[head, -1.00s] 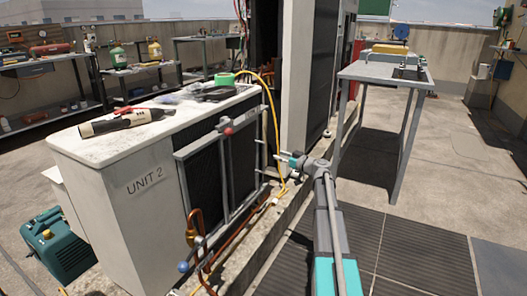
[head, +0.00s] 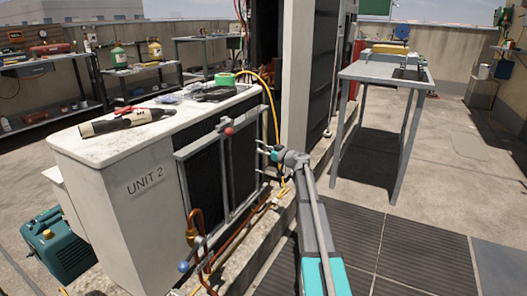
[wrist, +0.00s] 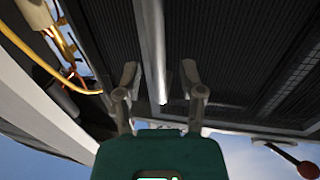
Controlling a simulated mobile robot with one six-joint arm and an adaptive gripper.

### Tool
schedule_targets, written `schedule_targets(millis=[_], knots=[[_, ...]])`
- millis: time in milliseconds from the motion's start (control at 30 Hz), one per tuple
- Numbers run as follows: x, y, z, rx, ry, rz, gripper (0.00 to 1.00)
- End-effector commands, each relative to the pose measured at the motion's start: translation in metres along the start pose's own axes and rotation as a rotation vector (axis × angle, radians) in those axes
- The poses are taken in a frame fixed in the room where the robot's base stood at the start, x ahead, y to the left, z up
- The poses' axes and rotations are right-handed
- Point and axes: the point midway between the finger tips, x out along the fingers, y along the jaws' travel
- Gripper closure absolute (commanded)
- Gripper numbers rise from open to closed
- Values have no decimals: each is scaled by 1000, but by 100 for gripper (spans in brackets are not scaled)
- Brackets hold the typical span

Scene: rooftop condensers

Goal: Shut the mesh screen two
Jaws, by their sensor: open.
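The mesh screen two (head: 204,178) is a dark mesh in a grey frame on the front of the white condenser marked UNIT 2 (head: 130,205). A red ball (head: 229,131) shows at its top and a blue ball (head: 183,266) at its lower left. My gripper (head: 264,151) is at the right edge of the screen, open. In the wrist view, my gripper (wrist: 158,84) has its two fingers apart, with a grey bar (wrist: 151,45) of the frame seen between them. I cannot tell whether they touch it. The mesh (wrist: 240,50) fills much of that view.
A yellow hose (head: 274,110) hangs behind my gripper, and copper pipes (head: 195,228) run low in front of the screen. A tall white cabinet (head: 297,75) stands just beyond. A grey table (head: 352,72) is at right. The floor at right front is clear.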

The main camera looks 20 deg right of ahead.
Motion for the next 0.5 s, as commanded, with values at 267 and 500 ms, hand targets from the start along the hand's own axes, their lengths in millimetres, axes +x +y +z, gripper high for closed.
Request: schedule_targets(millis=[267, 500], knots=[[0, 0, 0, 0, 0, 0, 82], [0, 0, 0, 0, 0, 0, 100]])
